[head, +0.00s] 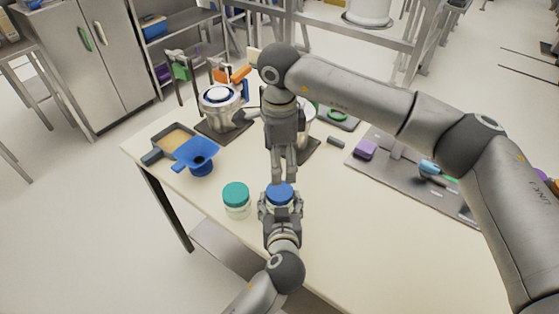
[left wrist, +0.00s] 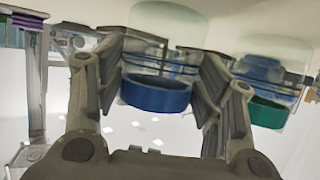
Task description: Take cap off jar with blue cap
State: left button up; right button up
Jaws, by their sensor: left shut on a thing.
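The jar with the blue cap (head: 279,192) stands near the front edge of the table, its cap on. In the left wrist view its blue cap (left wrist: 157,93) and clear glass body show between my left fingers. My left gripper (head: 281,206) comes from the front edge and is shut on this jar, one finger on each side. My right gripper (head: 284,178) points down from above, its fingertips just over or behind the blue cap. Its fingers look close together; whether they are open or shut is unclear.
A jar with a teal cap (head: 236,194) stands just left. A blue funnel (head: 197,156), a dark pan (head: 157,153) and a metal pot (head: 221,104) are farther left. A grey tray (head: 437,190) with a purple sponge (head: 365,149) lies right. The front right table is clear.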

aim_at(280, 190)
notch_tip(280, 190, down, 10)
jog(key=shift+f, duration=0.15)
jog(key=shift+c, duration=0.4)
jog(key=c, duration=1.2)
jog(key=shift+r, duration=0.2)
jog(key=shift+r, duration=0.95)
jog(key=shift+r, duration=2)
pick_arm(q)
jog(key=o, duration=1.5)
